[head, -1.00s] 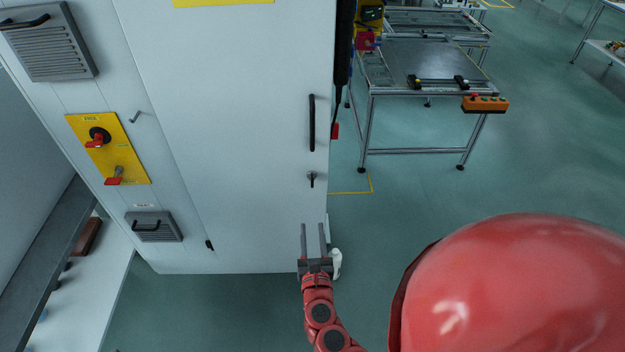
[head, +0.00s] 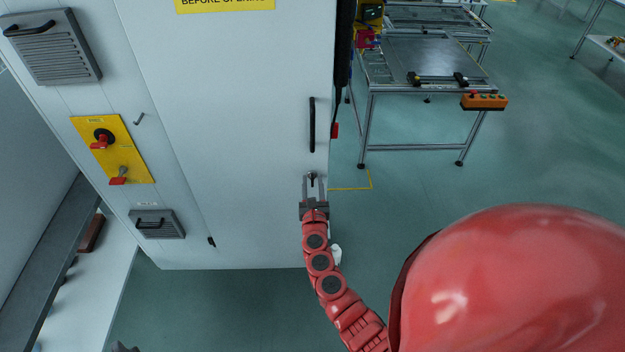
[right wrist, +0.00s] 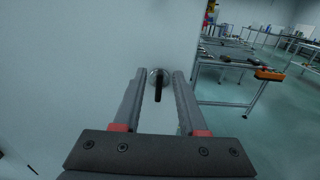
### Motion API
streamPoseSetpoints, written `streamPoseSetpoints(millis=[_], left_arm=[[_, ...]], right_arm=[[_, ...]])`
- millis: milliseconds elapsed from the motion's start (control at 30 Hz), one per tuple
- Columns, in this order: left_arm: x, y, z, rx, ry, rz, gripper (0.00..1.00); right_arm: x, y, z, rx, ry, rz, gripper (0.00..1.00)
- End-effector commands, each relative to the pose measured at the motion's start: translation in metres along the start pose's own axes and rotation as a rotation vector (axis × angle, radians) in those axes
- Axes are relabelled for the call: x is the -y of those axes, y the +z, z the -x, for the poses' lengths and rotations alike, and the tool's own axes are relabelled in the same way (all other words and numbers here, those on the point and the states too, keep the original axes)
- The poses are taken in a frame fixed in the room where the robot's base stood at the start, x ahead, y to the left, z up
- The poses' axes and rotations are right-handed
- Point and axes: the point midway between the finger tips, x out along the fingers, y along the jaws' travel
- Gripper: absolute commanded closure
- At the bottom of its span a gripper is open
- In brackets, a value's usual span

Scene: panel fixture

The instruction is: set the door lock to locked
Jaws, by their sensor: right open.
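A small grey shape at the head view's bottom edge may be my left gripper (head: 124,348).
A yellow panel (head: 128,150) with red switches and vent grilles (head: 55,48) are on the cabinet's left face. A metal-frame table (head: 425,60) with an orange button box (head: 484,102) stands behind to the right.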

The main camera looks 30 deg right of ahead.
Motion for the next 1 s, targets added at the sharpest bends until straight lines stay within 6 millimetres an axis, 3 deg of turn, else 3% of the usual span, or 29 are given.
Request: streamPoseSetpoints(millis=[133,433,667,1000], left_arm=[[0.0000,0.0000,0.0005,0.000,0.000,0.000,0.50],[0.0000,0.0000,0.0005,0.000,0.000,0.000,0.50],[0.0000,0.0000,0.0004,0.000,0.000,0.000,0.50],[0.0000,0.0001,0.0007,0.000,0.000,0.000,0.50]], right_arm=[[-0.0001,0.0000,-0.0100,0.000,0.000,0.001,0.59],[-0.0001,-0.0003,-0.0116,-0.001,0.001,0.000,0.59],[-0.0001,-0.0003,-0.0114,-0.001,0.000,0.000,1.00],[-0.0001,-0.0004,-0.0113,-0.001,0.000,-0.001,1.00]])
